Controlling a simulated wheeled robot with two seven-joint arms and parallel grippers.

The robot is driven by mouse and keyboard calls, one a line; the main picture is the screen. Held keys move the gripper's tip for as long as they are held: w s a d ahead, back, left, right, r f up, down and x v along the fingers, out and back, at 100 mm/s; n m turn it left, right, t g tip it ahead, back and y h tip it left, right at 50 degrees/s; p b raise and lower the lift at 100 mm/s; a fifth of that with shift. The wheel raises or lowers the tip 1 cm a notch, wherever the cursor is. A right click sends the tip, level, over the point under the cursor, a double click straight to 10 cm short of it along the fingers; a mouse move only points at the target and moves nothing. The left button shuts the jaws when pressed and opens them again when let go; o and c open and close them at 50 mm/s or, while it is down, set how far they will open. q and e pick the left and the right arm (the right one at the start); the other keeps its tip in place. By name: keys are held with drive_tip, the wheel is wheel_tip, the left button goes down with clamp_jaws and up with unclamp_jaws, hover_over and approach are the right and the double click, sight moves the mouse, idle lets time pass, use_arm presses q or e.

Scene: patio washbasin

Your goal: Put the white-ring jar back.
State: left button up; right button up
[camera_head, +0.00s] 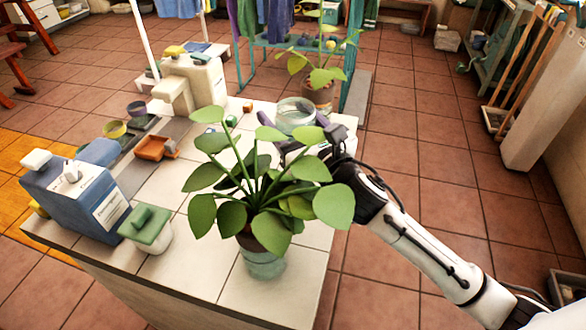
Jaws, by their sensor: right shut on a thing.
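A clear glass jar with a pale rim (296,112), which looks like the white-ring jar, is at the far right part of the tiled counter, behind the leafy plant. My right gripper (297,128) reaches in from the right and is shut on this jar, with a dark finger on either side. The jar looks upright. Its lower part is hidden by the plant's leaves and the gripper, so I cannot tell whether it touches the counter. My left gripper is not in view.
A potted plant (265,262) stands at the counter's front right, its leaves close to my gripper. Another potted plant (318,94) is behind the jar.

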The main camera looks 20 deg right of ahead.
wheel_tip(320, 180, down, 5)
drive_tip(key=shift+b, duration=0.65)
wheel_tip(320, 180, down, 4)
drive_tip(key=shift+f+b, duration=0.1)
drive_tip(key=shift+b, duration=0.45)
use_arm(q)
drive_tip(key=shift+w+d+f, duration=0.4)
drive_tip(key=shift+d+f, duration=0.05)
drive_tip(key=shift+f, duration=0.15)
use_arm(e)
drive_tip(key=shift+f, duration=0.1)
drive_tip(key=o, duration=1.5)
drive_tip(key=shift+c, duration=0.2)
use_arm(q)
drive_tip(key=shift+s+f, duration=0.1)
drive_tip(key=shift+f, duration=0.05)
